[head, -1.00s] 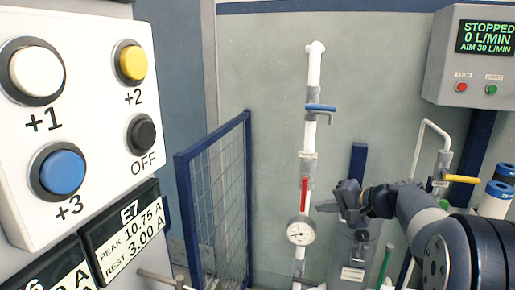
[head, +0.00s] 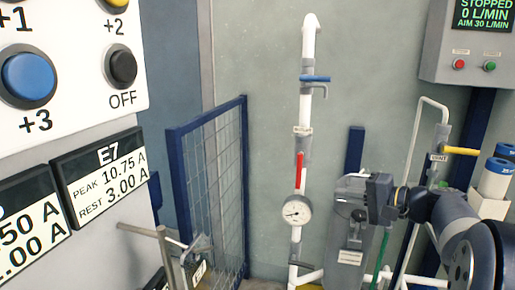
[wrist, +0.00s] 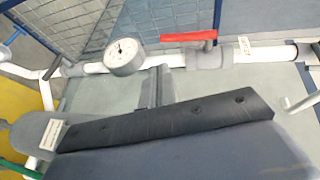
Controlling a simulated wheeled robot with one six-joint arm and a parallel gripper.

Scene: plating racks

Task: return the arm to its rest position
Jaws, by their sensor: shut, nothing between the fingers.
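My gripper (head: 380,200) is a dark block at the end of my grey arm, at the lower right of the head view. It appears in front of a grey labelled housing (head: 350,225), clear of the pipe and its gauge. Its fingers are hard to make out there, and it carries nothing that I can see. In the wrist view a dark bolted bar and a blue-grey body fill the lower part; I cannot tell whether they are my gripper's.
A white pipe with a round gauge (head: 297,209) and red lever (head: 299,170) stands left of my gripper. A blue mesh guard (head: 212,200) and button panel (head: 75,90) are further left. A control box (head: 468,45) reads STOPPED. A yellow-handled valve (head: 460,151) is at right.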

